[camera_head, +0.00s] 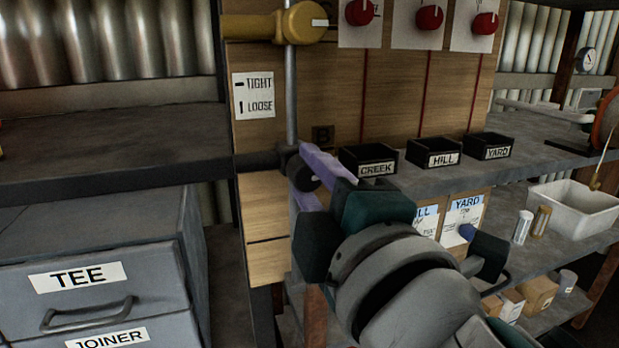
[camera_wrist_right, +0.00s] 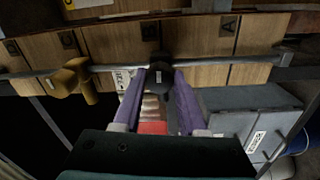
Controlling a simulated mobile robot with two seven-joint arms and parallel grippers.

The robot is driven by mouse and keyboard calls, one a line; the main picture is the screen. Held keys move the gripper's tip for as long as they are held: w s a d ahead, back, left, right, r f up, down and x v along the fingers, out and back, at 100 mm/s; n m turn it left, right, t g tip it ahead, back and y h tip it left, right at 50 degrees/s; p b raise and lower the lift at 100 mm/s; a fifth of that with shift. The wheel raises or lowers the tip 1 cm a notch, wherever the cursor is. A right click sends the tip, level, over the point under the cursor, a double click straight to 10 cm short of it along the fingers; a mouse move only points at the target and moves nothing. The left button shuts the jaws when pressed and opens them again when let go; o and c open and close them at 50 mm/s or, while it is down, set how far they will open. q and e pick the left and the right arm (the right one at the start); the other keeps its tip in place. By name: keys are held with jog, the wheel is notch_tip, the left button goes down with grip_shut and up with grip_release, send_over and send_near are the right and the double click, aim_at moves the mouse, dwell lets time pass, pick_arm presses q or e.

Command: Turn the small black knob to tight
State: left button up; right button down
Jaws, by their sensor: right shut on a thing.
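The small black knob (camera_head: 301,170) sits at the end of a dark horizontal pipe, at the foot of a grey upright pipe. My right gripper (camera_head: 318,180) has its purple fingers shut around it. In the right wrist view the knob (camera_wrist_right: 158,76) is between the two fingertips (camera_wrist_right: 164,79), with a small pale mark on its face; I cannot tell which way the mark lies. A white card (camera_head: 254,95) shows a horizontal dash for TIGHT and an upright bar for LOOSE. My left gripper is not in view.
A larger yellow valve (camera_head: 303,22) with a white line is above. Red knobs (camera_head: 429,17) are on the board at upper right. Black trays (camera_head: 433,152) labelled CREEK, HILL and YARD stand right of my fingers. A grey drawer cabinet (camera_head: 100,270) stands lower left.

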jog(key=shift+c, duration=2.2)
grip_release()
jog(key=v, duration=1)
